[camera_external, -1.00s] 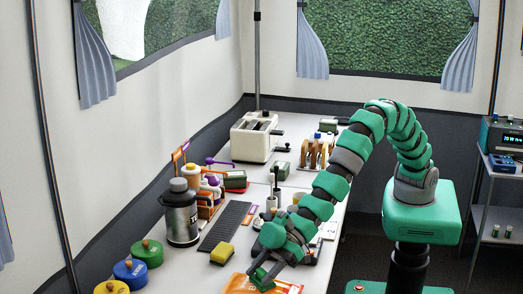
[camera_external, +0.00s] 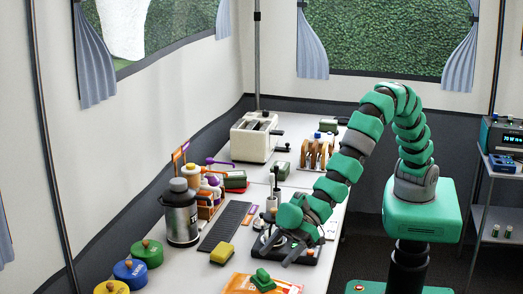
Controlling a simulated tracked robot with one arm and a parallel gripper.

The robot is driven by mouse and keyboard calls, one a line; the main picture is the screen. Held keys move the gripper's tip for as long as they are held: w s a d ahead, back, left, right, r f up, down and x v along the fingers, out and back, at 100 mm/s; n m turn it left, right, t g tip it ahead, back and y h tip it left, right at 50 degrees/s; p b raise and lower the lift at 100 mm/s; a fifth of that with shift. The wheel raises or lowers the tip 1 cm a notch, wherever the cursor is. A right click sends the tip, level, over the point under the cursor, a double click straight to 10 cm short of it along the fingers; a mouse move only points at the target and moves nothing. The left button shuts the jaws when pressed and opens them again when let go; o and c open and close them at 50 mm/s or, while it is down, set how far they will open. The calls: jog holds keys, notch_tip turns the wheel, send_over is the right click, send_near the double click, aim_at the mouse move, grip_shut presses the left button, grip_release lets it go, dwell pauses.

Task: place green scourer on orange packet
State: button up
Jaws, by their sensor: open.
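The green scourer (camera_external: 263,280) lies on top of the orange packet (camera_external: 240,283) near the front of the table. The packet lies flat, and its lower edge is cut off by the picture's bottom. My gripper (camera_external: 275,261) is open and empty, above and behind the scourer and apart from it. Its fingers point down toward the table in front of a dark tray.
A yellow sponge (camera_external: 222,254) lies left of the packet, beside a dark ribbed mat (camera_external: 224,226). A steel flask (camera_external: 181,213) stands farther left, with several lidded round pots (camera_external: 146,252) before it. A dark tray (camera_external: 312,254) sits by my gripper. A toaster (camera_external: 255,137) stands at the back.

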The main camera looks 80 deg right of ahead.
jog(key=shift+p+v, duration=0.3)
jog(key=shift+v, duration=2.4)
jog(key=w+d+r+m+t+h, duration=0.2)
jog(key=w+d+r+m+t, duration=0.1)
jog(key=w+d+r, duration=0.9)
jog(key=w+d+r+m+t+h, duration=0.2)
jog(key=w+d+r, duration=0.6)
jog(key=d+r, duration=0.7)
jog(key=d+r+m+t+h, duration=0.2)
jog(key=d+r+m+h, duration=0.1)
jog(key=d+r, duration=1.15)
jog(key=s+d+r+m+t+h, duration=0.1)
jog(key=s+d+r, duration=0.3)
jog(key=d, duration=0.5)
jog(key=s+d+r+m+h, duration=0.2)
jog(key=s+d+r, duration=0.3)
jog(key=s+d, duration=0.2)
jog(key=d, duration=0.2)
jog(key=shift+d+r+t+h, duration=0.2)
jog(key=shift+d+t+h, duration=0.1)
jog(key=shift+t, duration=0.1)
